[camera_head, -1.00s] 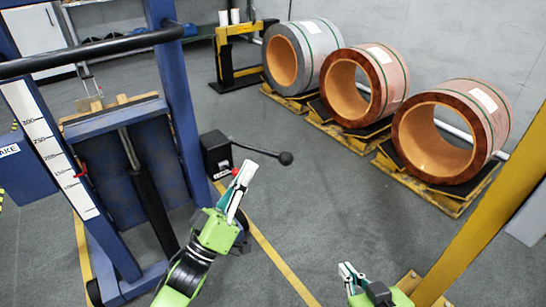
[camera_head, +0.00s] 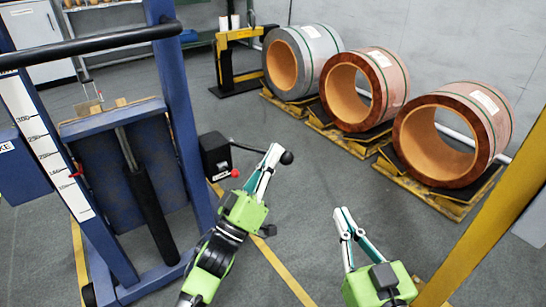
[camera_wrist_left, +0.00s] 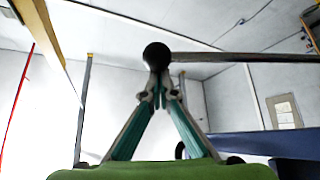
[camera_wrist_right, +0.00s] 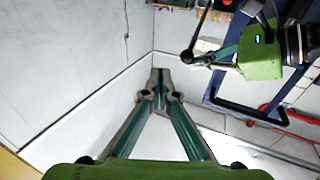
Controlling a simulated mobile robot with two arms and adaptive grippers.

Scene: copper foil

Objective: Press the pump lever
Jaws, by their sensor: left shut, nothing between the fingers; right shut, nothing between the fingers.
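The pump lever is a dark rod with a black ball end (camera_head: 287,158). It sticks out to the right from a black pump box (camera_head: 215,156) beside the blue lifting frame. My left gripper (camera_head: 274,150) is shut and empty, its tips close beside the ball and partly in front of the rod. In the left wrist view the ball (camera_wrist_left: 157,56) sits just past the fingertips (camera_wrist_left: 158,88); I cannot tell whether they touch. My right gripper (camera_head: 341,212) is shut and empty, apart from the lever, to its lower right. The ball also shows in the right wrist view (camera_wrist_right: 187,56).
A red knob (camera_head: 235,172) is by the pump box. The blue lifting frame (camera_head: 183,110) stands at left. Several copper foil rolls (camera_head: 450,140) lie on wooden pallets at right. A yellow post (camera_head: 490,220) rises at far right. The grey floor between is clear.

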